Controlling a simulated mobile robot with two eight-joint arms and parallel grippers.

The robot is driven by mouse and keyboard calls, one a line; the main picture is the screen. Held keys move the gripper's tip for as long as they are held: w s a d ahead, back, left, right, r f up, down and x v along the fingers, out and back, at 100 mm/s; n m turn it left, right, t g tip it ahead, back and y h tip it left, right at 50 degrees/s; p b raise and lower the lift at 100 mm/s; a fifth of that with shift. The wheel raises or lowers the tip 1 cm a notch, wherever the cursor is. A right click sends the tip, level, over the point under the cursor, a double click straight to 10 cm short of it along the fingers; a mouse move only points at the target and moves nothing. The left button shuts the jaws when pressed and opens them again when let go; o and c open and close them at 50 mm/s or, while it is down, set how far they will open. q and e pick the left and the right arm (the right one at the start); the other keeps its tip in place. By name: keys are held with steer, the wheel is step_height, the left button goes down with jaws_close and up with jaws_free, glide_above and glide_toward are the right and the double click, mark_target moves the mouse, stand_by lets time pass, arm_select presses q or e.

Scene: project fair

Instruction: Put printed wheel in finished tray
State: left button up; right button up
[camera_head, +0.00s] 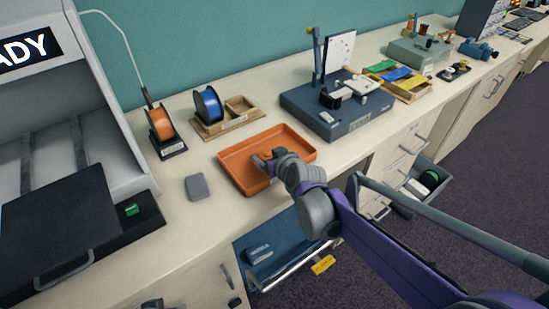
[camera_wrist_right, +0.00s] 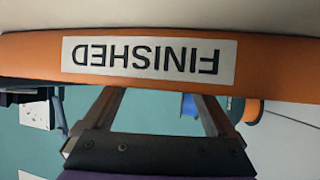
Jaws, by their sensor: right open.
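The finished tray is a shallow orange tray (camera_head: 232,172) on the bench in the middle of the head view. In the right wrist view its orange wall (camera_wrist_right: 270,78) crosses the top, with an upside-down FINISHED label. My right gripper (camera_head: 262,163) is over the tray's interior in the head view; its arm hides part of the tray's right side. In the wrist view the right gripper's fingers (camera_wrist_right: 158,104) are apart with nothing seen between them. I cannot make out the printed wheel in either view. My left gripper does not show clearly.
A grey block (camera_head: 196,187) lies left of the tray. An orange spool (camera_head: 161,124) and a blue spool (camera_head: 208,105) stand behind it. A dark blue fixture (camera_head: 325,117) stands at the right. An open blue drawer (camera_head: 270,238) sticks out below the bench.

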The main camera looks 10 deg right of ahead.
steer(key=p+v, duration=0.1)
steer(key=v, duration=1)
steer(key=shift+s+r+p, duration=0.15)
steer(key=shift+s+p, duration=0.2)
steer(key=shift+p, duration=0.05)
steer(key=s+f+g, duration=0.1)
steer(key=s, duration=0.1)
steer(key=s+f, duration=0.2)
steer(key=s, duration=0.1)
steer(key=s+f+g, duration=0.1)
steer(key=s+f, duration=0.1)
steer(key=s, duration=0.1)
steer(key=shift+s+a+f+g, duration=0.1)
steer(key=shift+s+a+g, duration=0.1)
steer(key=shift+g, duration=0.1)
steer(key=s+d+f+m+g+h, duration=0.1)
steer(key=s+f+g, duration=0.1)
steer(key=s+f, duration=0.2)
steer(key=s+d+f+m+g+h, duration=0.1)
steer(key=s+f, duration=0.3)
steer(key=s, duration=0.6)
steer(key=shift+s+d+g, duration=0.15)
steer(key=shift+d+g, duration=0.55)
steer(key=shift+d, duration=0.1)
